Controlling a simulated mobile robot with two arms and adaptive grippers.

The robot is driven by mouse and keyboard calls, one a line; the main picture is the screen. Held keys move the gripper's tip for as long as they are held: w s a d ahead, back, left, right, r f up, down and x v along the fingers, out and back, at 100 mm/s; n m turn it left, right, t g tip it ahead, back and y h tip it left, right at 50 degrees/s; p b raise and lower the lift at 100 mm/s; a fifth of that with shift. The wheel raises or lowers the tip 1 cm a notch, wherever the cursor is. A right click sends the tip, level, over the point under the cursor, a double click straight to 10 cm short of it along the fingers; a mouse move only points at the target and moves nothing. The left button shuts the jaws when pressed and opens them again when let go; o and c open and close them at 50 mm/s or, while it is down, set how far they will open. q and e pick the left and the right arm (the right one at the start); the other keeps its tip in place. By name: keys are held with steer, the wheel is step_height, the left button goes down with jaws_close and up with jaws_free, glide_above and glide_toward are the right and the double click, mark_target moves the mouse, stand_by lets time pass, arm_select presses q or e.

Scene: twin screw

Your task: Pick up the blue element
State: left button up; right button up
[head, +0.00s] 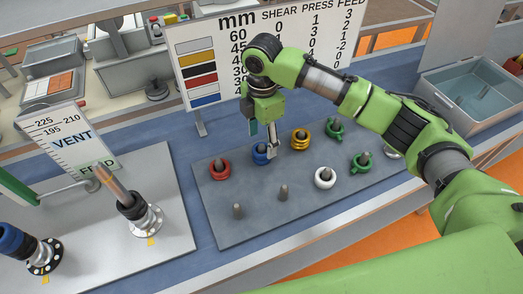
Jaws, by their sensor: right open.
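The blue element (260,156) is a ring-shaped piece seated around a peg on the grey board (235,222), between the red and yellow elements. My right gripper (272,151) points down just at the right side of the blue element and partly covers it. Its jaws are open; whether a finger touches the blue element cannot be told. My left gripper is not in view.
The board also carries a red element (220,170), a yellow one (300,140), a white one (325,178), green ones (361,162) and bare pegs (283,192). A colour chart (202,75) stands behind. A grey bin (480,90) sits at right; screw fixtures (140,212) stand at left.

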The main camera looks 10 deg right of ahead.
mark_target(262, 145)
steer(key=shift+s+f+p, duration=0.2)
steer(key=shift+f+p, duration=0.45)
steer(key=shift+f, duration=0.2)
step_height(262, 145, down, 3)
steer(key=shift+r+p, duration=0.2)
steer(key=shift+p, duration=0.15)
steer(key=shift+f, duration=0.3)
steer(key=shift+a+f, duration=0.1)
steer(key=shift+c, duration=0.3)
steer(key=c, duration=1.3)
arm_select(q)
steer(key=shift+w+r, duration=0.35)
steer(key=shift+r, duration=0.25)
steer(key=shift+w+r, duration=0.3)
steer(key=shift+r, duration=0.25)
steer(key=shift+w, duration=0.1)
arm_select(e)
steer(key=shift+o, duration=0.2)
steer(key=shift+w, duration=0.1)
